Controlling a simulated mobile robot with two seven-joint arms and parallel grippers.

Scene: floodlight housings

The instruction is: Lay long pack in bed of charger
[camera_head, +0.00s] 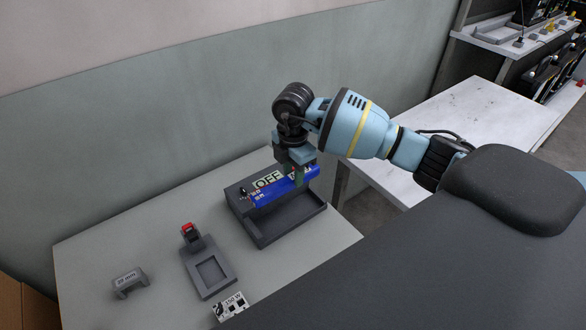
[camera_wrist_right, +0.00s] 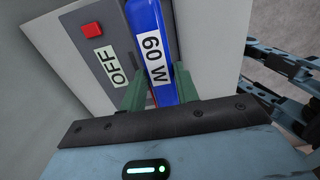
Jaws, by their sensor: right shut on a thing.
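The long pack (camera_head: 272,196) is a blue bar with a white label, which reads "60 W" upside down in the right wrist view (camera_wrist_right: 146,18). My right gripper (camera_head: 298,174) is shut on the pack near its right end; its green fingers (camera_wrist_right: 157,92) lie on both sides of it. The charger (camera_head: 262,238) is a dark grey tray with an "OFF" label and a red button in the right wrist view (camera_wrist_right: 84,48). The pack is over the charger, along its labelled back part; I cannot tell whether they touch.
On the grey table (camera_head: 150,225) stand a small grey holder with a red-topped part (camera_head: 208,276), a grey labelled block (camera_head: 128,282) and a white label card (camera_head: 230,305). A wall is behind. A white table (camera_head: 470,120) stands to the right.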

